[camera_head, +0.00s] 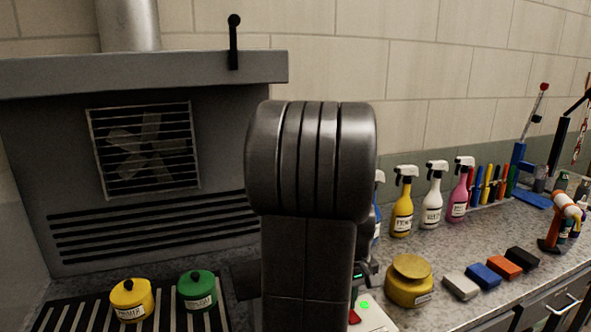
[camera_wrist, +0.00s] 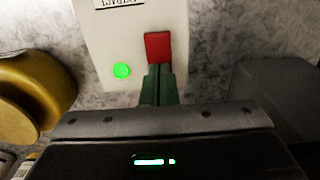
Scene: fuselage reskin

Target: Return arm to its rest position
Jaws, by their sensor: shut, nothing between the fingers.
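My gripper (camera_wrist: 158,72) is shut and empty in the wrist view, its two green fingers together. The fingertips are at the lower end of a red switch (camera_wrist: 158,46) on a pale control box (camera_wrist: 105,45). I cannot tell whether they touch it. A round green light (camera_wrist: 122,71) glows on the box to the left of the fingers. In the head view my arm stands upright in the middle and hides most of the gripper and part of the pale box (camera_head: 378,322).
A gold pot (camera_head: 410,282) stands just right of the box. Spray bottles (camera_head: 432,200) and coloured blocks (camera_head: 485,275) are farther right on the counter. Yellow (camera_head: 131,298) and green (camera_head: 197,290) pots sit on the grille at left, below a vent hood (camera_head: 225,150).

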